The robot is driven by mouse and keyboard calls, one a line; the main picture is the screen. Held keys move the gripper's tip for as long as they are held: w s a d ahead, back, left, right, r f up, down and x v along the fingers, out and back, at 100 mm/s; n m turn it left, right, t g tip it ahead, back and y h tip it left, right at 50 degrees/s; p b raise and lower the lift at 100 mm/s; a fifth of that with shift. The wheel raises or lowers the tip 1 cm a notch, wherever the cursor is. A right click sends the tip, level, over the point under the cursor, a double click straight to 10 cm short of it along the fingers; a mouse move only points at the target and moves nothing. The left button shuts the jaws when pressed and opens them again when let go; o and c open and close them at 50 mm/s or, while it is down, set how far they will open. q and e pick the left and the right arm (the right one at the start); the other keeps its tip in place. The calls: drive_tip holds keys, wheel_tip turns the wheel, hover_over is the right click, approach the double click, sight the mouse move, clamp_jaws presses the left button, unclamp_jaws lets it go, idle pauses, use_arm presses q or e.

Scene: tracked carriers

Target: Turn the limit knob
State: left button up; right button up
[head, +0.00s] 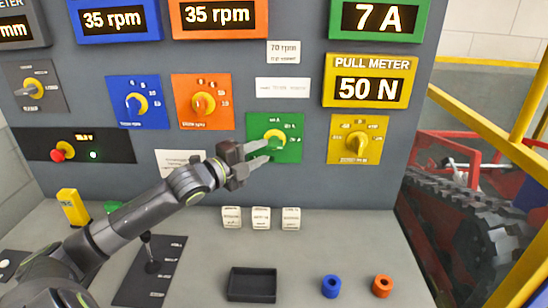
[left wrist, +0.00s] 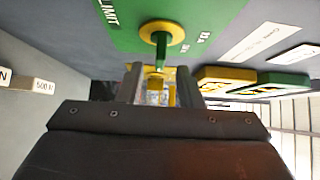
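The limit knob is green on a round yellow base, on a green plate lettered LIMIT in the left wrist view. The plate (head: 290,151) is on the grey panel in the head view, where my gripper partly covers it. The knob (left wrist: 158,36) shows at the top of the left wrist view, beyond my fingertips. My left gripper (head: 268,151) is open in front of the plate's lower left part, its two fingers apart. In the left wrist view the gripper (left wrist: 160,80) has the knob ahead of it, not visibly gripped. My right gripper is in neither view.
Blue (head: 139,103), orange (head: 203,102) and yellow (head: 357,139) knob plates surround the green one. Displays line the top.

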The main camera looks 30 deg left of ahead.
sight(270, 148)
use_arm(q)
drive_tip(key=b+x, duration=0.2)
drive_tip(key=x, duration=0.2)
drive_tip(key=shift+f+b, duration=0.1)
drive_tip(key=shift+b, duration=0.2)
drive_tip(key=shift+b+x, duration=0.3)
drive_tip(key=shift+x, duration=0.5)
drive_tip(key=shift+s, duration=0.1)
clamp_jaws()
